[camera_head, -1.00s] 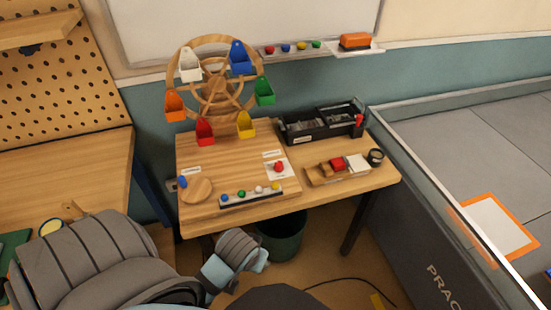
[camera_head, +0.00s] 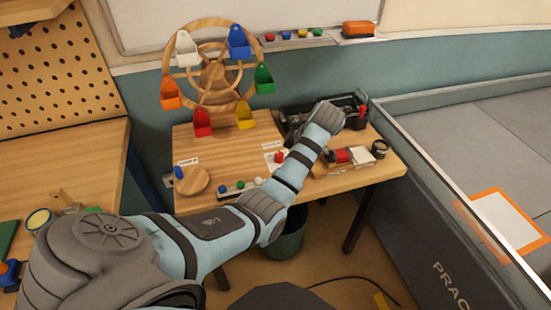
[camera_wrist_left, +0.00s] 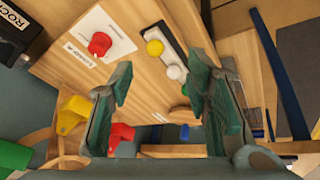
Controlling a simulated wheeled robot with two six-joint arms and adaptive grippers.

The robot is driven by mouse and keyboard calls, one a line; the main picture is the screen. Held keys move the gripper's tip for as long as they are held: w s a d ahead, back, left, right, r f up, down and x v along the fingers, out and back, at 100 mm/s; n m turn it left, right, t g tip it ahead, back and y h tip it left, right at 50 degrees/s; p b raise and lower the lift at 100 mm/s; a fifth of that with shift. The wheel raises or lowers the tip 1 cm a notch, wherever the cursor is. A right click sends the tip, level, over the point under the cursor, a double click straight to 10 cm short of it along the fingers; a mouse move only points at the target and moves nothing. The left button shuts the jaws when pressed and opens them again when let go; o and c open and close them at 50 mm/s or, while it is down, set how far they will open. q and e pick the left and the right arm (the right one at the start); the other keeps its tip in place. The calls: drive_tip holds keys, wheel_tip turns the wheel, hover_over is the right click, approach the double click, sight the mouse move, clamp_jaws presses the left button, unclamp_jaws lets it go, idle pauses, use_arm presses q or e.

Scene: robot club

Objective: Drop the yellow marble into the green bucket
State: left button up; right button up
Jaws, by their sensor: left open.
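In the head view my arm hides the yellow marble. The green bucket (camera_head: 264,80) hangs at the right side of the wooden wheel (camera_head: 215,75); it also shows at the lower left of the wrist view (camera_wrist_left: 14,157). My left gripper (camera_wrist_left: 162,85) is open and empty, with the marble tray beyond its fingertips. In the head view its fingers are hidden. My right gripper is not in view.
A red knob (camera_wrist_left: 100,43) on a white card is near the tray. Yellow (camera_head: 244,118) and red (camera_head: 202,122) buckets hang low on the wheel. A black organizer (camera_head: 350,108) stands at the table's back right. A round wooden disc (camera_head: 192,180) is at the left.

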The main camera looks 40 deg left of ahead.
use_arm(q)
drive_tip(key=x, duration=0.4)
drive_tip(key=b+x, duration=0.1)
drive_tip(key=x, duration=0.3)
drive_tip(key=shift+w+a+r, duration=0.1)
drive_tip(key=shift+w+a, duration=0.05)
drive_tip(key=shift+w, duration=0.1)
clamp_jaws()
drive_tip(key=shift+r, duration=0.15)
wheel_tip(320, 180, up, 20)
drive_tip(key=p, duration=1.2)
